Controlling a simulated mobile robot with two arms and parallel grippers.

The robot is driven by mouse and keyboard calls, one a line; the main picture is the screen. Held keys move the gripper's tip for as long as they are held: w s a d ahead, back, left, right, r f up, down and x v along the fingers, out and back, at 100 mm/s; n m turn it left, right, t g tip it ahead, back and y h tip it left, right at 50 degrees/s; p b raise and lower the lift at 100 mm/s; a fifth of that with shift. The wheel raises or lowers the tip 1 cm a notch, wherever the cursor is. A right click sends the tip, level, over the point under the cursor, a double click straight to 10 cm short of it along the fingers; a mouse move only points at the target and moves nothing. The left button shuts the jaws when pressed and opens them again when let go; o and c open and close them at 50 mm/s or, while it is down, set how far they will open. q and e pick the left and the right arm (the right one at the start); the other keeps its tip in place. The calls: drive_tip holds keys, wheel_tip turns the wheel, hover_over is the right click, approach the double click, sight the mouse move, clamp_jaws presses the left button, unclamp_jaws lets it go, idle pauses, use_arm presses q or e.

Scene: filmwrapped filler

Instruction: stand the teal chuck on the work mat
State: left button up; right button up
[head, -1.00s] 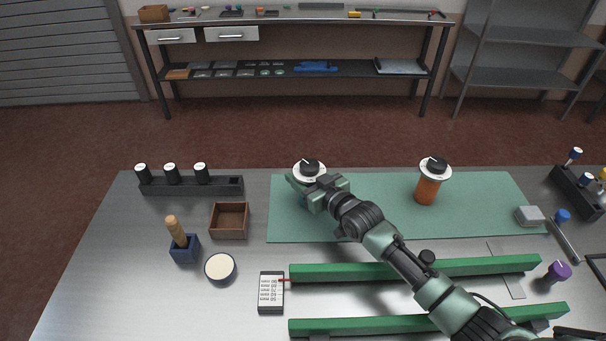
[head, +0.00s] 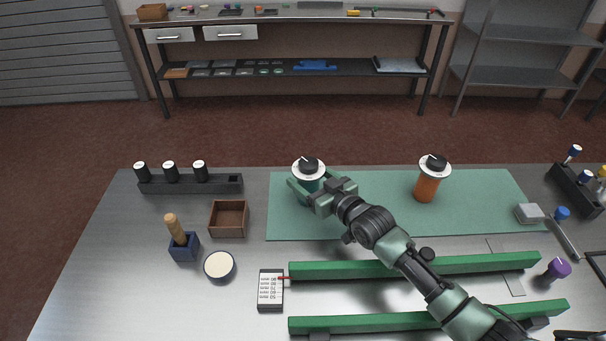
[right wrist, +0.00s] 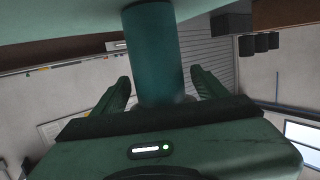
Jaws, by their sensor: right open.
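The teal chuck (head: 307,187) stands upright on the left part of the green work mat (head: 380,218). It has a white disc and a black knob on top. My right gripper (head: 305,190) is open at the chuck, its fingers apart on either side of the body. In the right wrist view the teal body (right wrist: 154,55) rises between the two spread fingers (right wrist: 158,95), with gaps on both sides. An orange chuck (head: 427,188) with the same kind of top stands on the right part of the mat. My left gripper is not in view.
Left of the mat are a black rack (head: 190,184) with black cylinders, a brown box (head: 229,219), a blue brush holder (head: 184,248) and a round bowl (head: 220,266). Green rails (head: 330,270) and a checklist pad (head: 271,290) lie in front. The mat's middle is clear.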

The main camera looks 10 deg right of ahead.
drive_tip(key=shift+v, duration=2.2)
